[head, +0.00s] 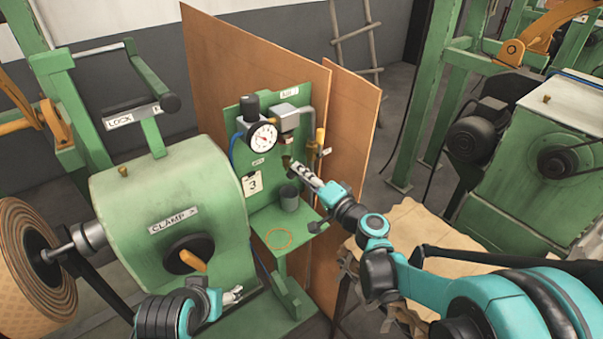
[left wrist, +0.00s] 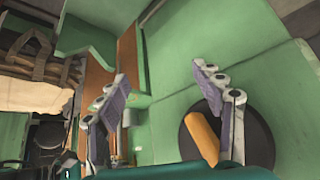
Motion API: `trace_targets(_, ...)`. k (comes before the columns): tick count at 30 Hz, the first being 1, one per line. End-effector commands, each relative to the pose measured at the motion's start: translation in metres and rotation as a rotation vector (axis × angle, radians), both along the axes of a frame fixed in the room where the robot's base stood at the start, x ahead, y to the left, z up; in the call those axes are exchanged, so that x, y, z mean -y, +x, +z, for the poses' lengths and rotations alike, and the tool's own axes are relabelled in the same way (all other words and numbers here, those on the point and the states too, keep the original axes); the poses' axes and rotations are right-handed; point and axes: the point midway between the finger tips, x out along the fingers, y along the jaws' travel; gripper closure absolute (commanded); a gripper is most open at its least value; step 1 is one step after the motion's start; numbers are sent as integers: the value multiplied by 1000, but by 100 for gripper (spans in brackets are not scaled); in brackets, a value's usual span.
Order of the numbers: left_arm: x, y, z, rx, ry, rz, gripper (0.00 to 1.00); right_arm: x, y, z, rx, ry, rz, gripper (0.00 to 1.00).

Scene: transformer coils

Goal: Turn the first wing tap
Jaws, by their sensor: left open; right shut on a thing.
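My right gripper (head: 294,166) reaches the green gauge panel in the head view. It is shut on a small part below the pipe fitting, which appears to be the wing tap; the fingers hide most of it, and its turn angle cannot be told. My left gripper (head: 236,295) is low in the head view, in front of the green clamp housing (head: 165,185). In the left wrist view its two fingers (left wrist: 165,95) are spread and empty. The orange handle (left wrist: 200,135) on a black disc lies behind them, near the right finger; it also shows in the head view (head: 193,261).
A round gauge (head: 263,137) and a yellow-handled lever (head: 320,138) are on the panel (head: 268,190). Brown boards (head: 355,120) stand behind. A coil (head: 32,265) is at left.

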Motion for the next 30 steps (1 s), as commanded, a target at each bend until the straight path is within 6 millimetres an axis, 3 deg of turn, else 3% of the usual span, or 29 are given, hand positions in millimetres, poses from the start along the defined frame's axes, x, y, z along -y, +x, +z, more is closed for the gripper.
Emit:
trace_targets(15,0,0,-2,0,0,0,33,0,0,-3,-189,258,1,100)
trace_targets(30,0,0,-2,0,0,0,33,0,0,-3,-221,303,1,100)
